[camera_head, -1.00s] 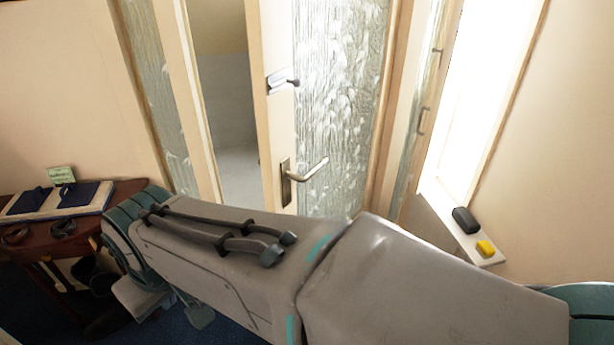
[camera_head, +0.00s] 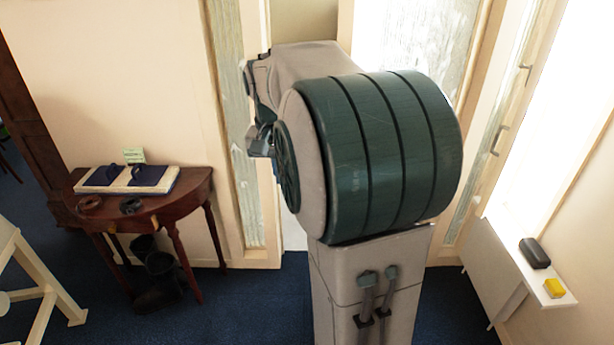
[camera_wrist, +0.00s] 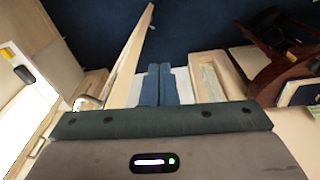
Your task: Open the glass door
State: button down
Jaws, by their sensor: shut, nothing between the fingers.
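The glass door (camera_head: 425,40) has a pale frame and patterned glass. It stands ajar; in the head view my arm hides its handle and most of its free edge. In the wrist view the door's edge (camera_wrist: 132,55) runs as a pale slanted slab, with the metal handle (camera_wrist: 88,102) at its lower left. My gripper (camera_wrist: 156,68) is shut and empty, its blue fingers side by side in the gap between the door's edge and the fixed frame (camera_wrist: 210,75). I cannot tell whether the fingers touch the door.
A dark wooden side table (camera_head: 185,205) with a board and small items stands left of the doorway, boots beneath it. A white shelf (camera_head: 520,270) with a black case (camera_head: 534,253) and a yellow block (camera_head: 554,288) is at the right. The blue carpet (camera_head: 240,310) is clear in front.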

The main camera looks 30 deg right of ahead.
jog(key=w+d+f+m+g+h+b, duration=0.1)
jog(key=w+d+f+m+g+h, duration=0.15)
jog(key=w+d+f+m, duration=0.4)
jog(key=w+d+f+m+g+h+b, duration=0.1)
jog(key=w+d+f+m+g+h, duration=0.15)
jog(key=w+d, duration=0.65)
jog(key=s+d+f+p, duration=0.1)
jog(key=s+d+f, duration=0.3)
jog(key=s+f, duration=0.2)
notch_tip(320, 180, down, 2)
jog(key=shift+s+f+p, duration=0.1)
jog(key=shift+s+p, duration=0.25)
jog(key=shift+s, duration=0.05)
jog(key=shift+d, duration=0.1)
